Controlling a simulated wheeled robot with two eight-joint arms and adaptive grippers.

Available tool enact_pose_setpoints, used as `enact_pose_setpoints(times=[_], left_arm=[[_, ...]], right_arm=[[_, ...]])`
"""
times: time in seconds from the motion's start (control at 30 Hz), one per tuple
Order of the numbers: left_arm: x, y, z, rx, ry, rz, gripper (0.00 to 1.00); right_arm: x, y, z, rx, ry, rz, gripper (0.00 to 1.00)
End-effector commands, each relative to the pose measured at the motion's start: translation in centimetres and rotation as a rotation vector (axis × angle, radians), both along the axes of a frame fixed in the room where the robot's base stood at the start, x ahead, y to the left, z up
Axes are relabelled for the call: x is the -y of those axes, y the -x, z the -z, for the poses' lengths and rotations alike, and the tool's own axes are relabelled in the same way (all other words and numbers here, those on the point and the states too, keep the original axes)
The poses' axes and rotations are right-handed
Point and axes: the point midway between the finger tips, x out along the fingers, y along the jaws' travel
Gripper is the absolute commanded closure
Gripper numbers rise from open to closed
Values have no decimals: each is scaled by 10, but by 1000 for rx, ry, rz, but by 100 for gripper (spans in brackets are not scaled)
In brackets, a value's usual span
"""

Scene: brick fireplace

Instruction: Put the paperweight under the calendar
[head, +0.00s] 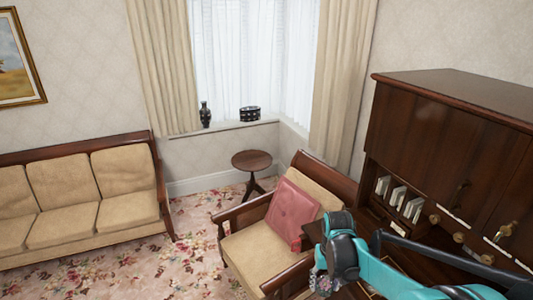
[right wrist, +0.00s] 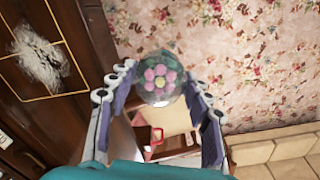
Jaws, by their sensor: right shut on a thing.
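The paperweight (right wrist: 158,79) is a rounded, glassy dark-green piece with a pink flower and a yellow centre. My right gripper (right wrist: 158,92) is shut on it, with a finger on each side, in the right wrist view. In the head view my right gripper (head: 322,282) is low at the centre right, in front of the armchair and left of the desk; the paperweight is hard to make out there. I cannot pick out a calendar in either view. My left gripper is not in view.
A dark wooden desk (head: 455,75) with white papers (head: 398,196) in its slots stands at the right. Its gold-lined top (right wrist: 75,80) shows in the wrist view. An armchair (head: 245,250) with a pink cushion (head: 292,211), a round table (head: 251,159) and a sofa (head: 65,230) stand beyond.

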Motion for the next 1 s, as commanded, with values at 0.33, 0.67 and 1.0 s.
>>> enact_pose_setpoints(times=[0.33,0.67,1.0], left_arm=[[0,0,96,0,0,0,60],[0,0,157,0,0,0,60],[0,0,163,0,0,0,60]], right_arm=[[1,0,96,0,0,-1,90],[1,0,157,0,0,-2,90],[1,25,197,0,0,-2,90]])
